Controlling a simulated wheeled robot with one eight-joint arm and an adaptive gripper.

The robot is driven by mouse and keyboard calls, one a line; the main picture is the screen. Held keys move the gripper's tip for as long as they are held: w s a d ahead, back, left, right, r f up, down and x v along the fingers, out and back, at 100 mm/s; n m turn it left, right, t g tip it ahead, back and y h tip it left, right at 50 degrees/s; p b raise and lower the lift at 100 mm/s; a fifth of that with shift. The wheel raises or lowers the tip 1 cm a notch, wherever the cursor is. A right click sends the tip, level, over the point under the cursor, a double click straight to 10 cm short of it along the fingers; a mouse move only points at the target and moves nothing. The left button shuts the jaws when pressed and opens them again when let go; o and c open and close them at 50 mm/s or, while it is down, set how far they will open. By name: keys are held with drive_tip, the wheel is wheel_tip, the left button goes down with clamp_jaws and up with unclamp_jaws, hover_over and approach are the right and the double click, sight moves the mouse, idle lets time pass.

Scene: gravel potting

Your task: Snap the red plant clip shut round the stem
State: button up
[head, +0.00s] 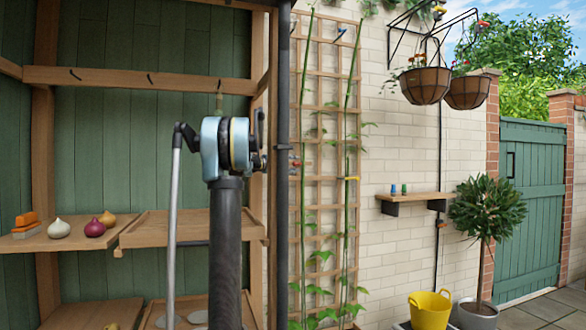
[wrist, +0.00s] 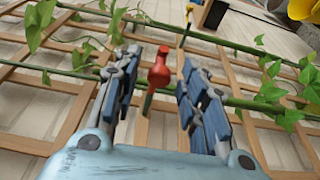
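The red plant clip (wrist: 158,70) shows in the wrist view between the two fingers of my gripper (wrist: 161,62). The fingers are spread, one on each side of it, with a visible gap on both sides. The clip sits at the green stem (wrist: 240,101) that crosses the picture in front of the trellis. I cannot tell whether its jaws are open or closed round the stem. In the head view a small red spot, likely this clip (head: 296,162), shows at the left edge of the trellis (head: 325,125); my gripper is mostly hidden there behind the dark post.
A second stem (wrist: 225,42) carries a yellow clip (wrist: 188,14), also seen in the head view (head: 352,178). The dark post (head: 282,150) stands beside my arm. Wooden shelves (head: 190,229) are at left. A wall shelf (head: 415,196), a yellow bucket (head: 430,310) and hanging baskets (head: 424,86) are right.

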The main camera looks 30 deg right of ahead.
drive_tip(key=shift+d, duration=0.6)
clamp_jaws()
drive_tip(key=shift+s+d, duration=0.1)
drive_tip(key=shift+s, duration=0.05)
